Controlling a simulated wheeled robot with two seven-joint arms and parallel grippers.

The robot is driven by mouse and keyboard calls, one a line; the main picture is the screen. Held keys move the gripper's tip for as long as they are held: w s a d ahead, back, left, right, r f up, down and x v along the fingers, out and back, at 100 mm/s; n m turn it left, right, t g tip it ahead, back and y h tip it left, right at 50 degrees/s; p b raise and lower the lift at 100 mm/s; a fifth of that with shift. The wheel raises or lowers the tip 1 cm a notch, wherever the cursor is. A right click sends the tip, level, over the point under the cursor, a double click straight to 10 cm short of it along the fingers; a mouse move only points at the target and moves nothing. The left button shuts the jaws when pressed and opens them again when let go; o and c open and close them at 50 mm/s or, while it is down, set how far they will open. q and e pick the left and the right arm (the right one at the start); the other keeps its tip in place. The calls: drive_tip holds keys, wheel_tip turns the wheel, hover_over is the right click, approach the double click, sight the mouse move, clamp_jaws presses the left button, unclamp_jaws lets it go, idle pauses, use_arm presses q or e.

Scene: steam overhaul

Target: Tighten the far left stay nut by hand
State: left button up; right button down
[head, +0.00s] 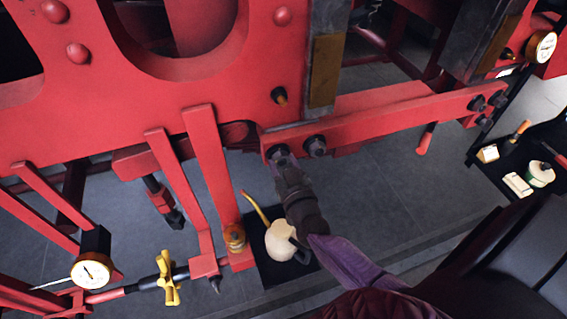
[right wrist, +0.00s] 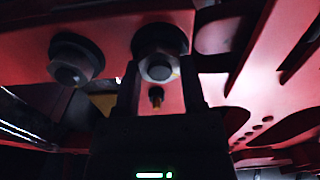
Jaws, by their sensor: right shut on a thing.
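My right gripper (head: 281,158) is at the left end, shut on the far left stay nut (right wrist: 160,67). In the right wrist view its two fingers (right wrist: 160,82) stand on either side of this nut. The head view largely hides the nut behind the gripper. The neighbouring nut (head: 316,146) is just to the right, clear of the fingers; it also shows in the right wrist view (right wrist: 75,60). My left gripper is not in view.
A cream oil can (head: 281,241) with a yellow spout stands on a dark mat below my right gripper. Red hangers (head: 207,160) and a dial gauge (head: 92,270) are at left. A dark tray with small items, including a round tin (head: 540,174), is at right.

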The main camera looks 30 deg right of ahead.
drive_tip(key=m, duration=0.6)
drive_tip(key=m+b, duration=0.1)
drive_tip(key=m, duration=0.5)
drive_tip(key=shift+m, duration=0.4)
idle(0.3)
drive_tip(key=shift+c, duration=0.8)
unclamp_jaws()
drive_tip(key=b+v, duration=0.1)
drive_tip(key=v, duration=0.9)
drive_tip(key=shift+d, duration=0.1)
